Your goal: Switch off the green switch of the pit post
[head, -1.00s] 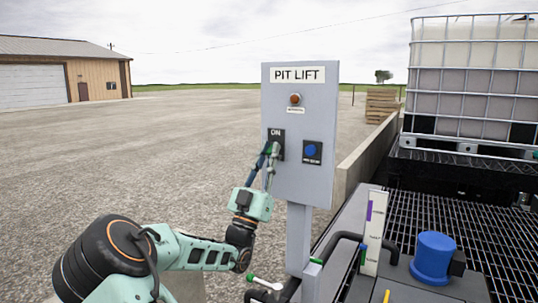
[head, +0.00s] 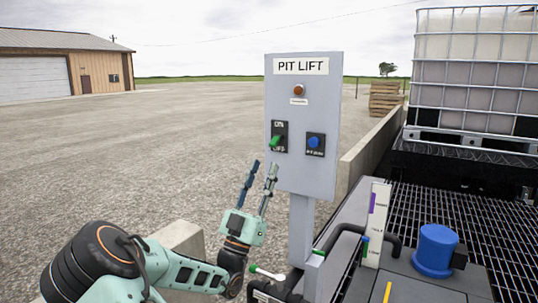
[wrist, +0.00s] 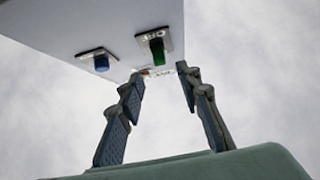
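The pit post is a grey panel (head: 318,120) on a grey column, labelled PIT LIFT. The green switch (head: 277,143) sits on a black plate at the panel's left, with ON above it and OFF partly hidden behind it. Its green lever appears to slant downward in the head view. In the wrist view the green switch (wrist: 157,50) shows beyond my fingers, with OFF readable on its plate. My gripper (head: 262,168) is below the switch, apart from it, fingers parted and empty. The fingers also show parted in the wrist view (wrist: 161,76).
A blue button (head: 314,142) is right of the switch, and a brownish lamp (head: 298,90) is above. A low concrete wall (head: 368,142) runs behind the post. A blue-capped unit (head: 435,251) and dark pipes stand at lower right. Open gravel lies left.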

